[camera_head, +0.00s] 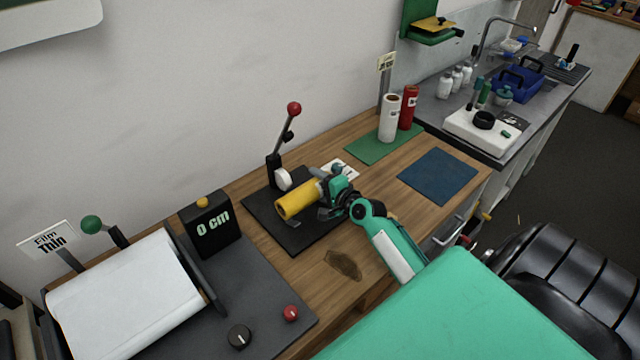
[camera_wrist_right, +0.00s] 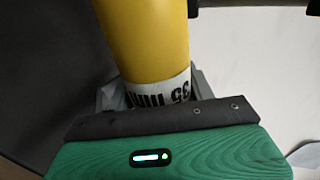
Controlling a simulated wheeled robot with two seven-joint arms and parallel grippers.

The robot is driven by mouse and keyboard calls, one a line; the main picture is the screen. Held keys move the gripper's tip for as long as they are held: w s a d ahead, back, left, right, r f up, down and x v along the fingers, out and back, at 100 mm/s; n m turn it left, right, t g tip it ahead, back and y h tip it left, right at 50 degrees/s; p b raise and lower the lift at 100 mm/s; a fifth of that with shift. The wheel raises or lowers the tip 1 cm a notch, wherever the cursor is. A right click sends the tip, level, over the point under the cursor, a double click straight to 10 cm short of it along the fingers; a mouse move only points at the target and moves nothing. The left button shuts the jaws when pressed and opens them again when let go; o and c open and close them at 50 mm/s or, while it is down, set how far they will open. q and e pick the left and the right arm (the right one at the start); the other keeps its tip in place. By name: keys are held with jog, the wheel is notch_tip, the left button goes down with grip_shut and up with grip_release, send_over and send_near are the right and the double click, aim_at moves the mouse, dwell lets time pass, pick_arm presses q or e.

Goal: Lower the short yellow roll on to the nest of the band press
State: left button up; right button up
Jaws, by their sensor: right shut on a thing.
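The short yellow roll (camera_head: 298,201) is in my right gripper (camera_head: 328,200), over the black base of the band press (camera_head: 262,207). The roll lies tilted, its open end toward the lower left. In the right wrist view the yellow roll (camera_wrist_right: 145,45) runs up from the jaws, with a white printed label (camera_wrist_right: 160,93) close to them. My right gripper is shut on the roll. The press has a lever with a red knob (camera_head: 294,108) and a white round part (camera_head: 283,179). The nest is hidden, and I cannot tell if the roll touches it. My left gripper is not in view.
A black display reading 0 cm (camera_head: 211,226) and a film sheet (camera_head: 128,300) stand to the left. White (camera_head: 389,118) and red (camera_head: 408,107) rolls stand on a green mat (camera_head: 366,150) behind. A blue mat (camera_head: 438,174) at the right is empty.

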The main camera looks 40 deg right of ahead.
aim_at(320, 204)
jog(key=f, duration=0.2)
jog(key=s+f, duration=0.1)
jog(key=shift+a+f+g, duration=0.15)
jog(key=shift+a+g, duration=0.15)
jog(key=shift+a, duration=0.1)
jog(key=o, duration=1.1)
jog(key=shift+s+f, duration=0.1)
jog(key=shift+s, duration=0.35)
jog(key=shift+o, duration=0.8)
jog(key=d+r+b+v, duration=0.1)
jog(key=r+b+v, duration=0.1)
jog(key=v, duration=1)
jog(key=shift+w+b, duration=0.3)
jog(key=shift+b, duration=0.05)
jog(key=shift+s+r, duration=0.35)
jog(key=shift+r, duration=0.4)
